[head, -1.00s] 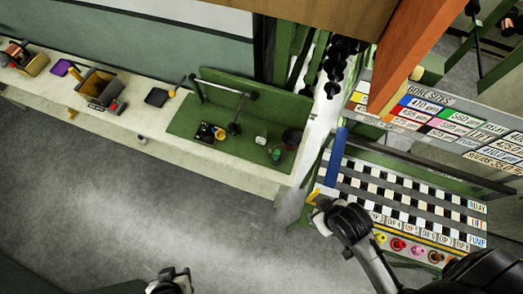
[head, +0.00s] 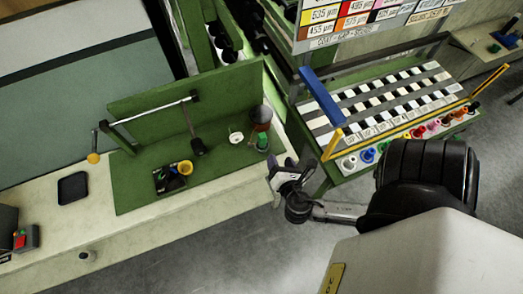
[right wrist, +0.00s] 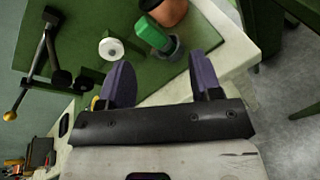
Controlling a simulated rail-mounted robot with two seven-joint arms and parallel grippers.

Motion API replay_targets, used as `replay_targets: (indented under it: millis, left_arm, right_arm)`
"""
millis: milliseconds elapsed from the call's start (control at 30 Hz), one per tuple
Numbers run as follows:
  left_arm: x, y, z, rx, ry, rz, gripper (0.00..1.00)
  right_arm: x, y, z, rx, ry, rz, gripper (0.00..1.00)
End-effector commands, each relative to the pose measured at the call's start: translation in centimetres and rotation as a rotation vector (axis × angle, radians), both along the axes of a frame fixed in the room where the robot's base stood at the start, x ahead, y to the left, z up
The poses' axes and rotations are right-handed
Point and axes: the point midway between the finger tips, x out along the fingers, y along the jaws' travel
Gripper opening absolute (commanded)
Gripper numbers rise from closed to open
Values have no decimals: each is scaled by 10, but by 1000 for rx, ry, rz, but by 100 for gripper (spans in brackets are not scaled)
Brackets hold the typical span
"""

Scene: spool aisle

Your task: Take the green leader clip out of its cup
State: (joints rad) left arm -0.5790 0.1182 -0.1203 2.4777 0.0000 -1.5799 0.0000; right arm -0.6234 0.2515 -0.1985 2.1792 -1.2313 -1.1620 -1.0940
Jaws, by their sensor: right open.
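The green leader clip (right wrist: 151,33) stands tilted in a small grey cup (right wrist: 174,50) near the top of the right wrist view. In the head view the clip (head: 262,141) shows small at the right end of the green mat (head: 140,192). My right gripper (right wrist: 162,80) is open, its two purple fingers apart with nothing between them. The clip and cup lie beyond the fingertips, not between them. In the head view the right gripper (head: 286,172) is just off the bench's right end, to the right of and lower than the clip. My left gripper is not in view.
A brown pot (head: 261,115) stands right beside the clip, and a white round piece (head: 236,136) lies to its left. A black tray with a yellow cup (head: 184,167) and a rod stand (head: 150,120) are further left. A checkered rack (head: 380,105) stands to the right.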

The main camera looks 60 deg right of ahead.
Motion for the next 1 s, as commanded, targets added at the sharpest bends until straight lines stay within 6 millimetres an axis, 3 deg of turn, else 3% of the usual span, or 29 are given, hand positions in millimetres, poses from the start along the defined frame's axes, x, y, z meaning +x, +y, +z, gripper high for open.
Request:
replay_targets:
  millis: [33, 300, 467, 800, 1000]
  left_arm:
    - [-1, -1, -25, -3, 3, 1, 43]
    - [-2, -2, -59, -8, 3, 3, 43]
    - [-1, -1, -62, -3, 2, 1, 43]
    - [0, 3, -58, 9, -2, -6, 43]
    - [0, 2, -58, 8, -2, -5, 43]
  right_arm:
    - [2, 0, -23, -98, 36, 43, 58]
    - [8, 5, -47, -472, 168, 186, 58]
    - [17, 1, -49, -548, 193, 210, 58]
    - [60, -36, -48, -555, 195, 212, 58]
    - [73, -47, -48, -553, 196, 212, 58]
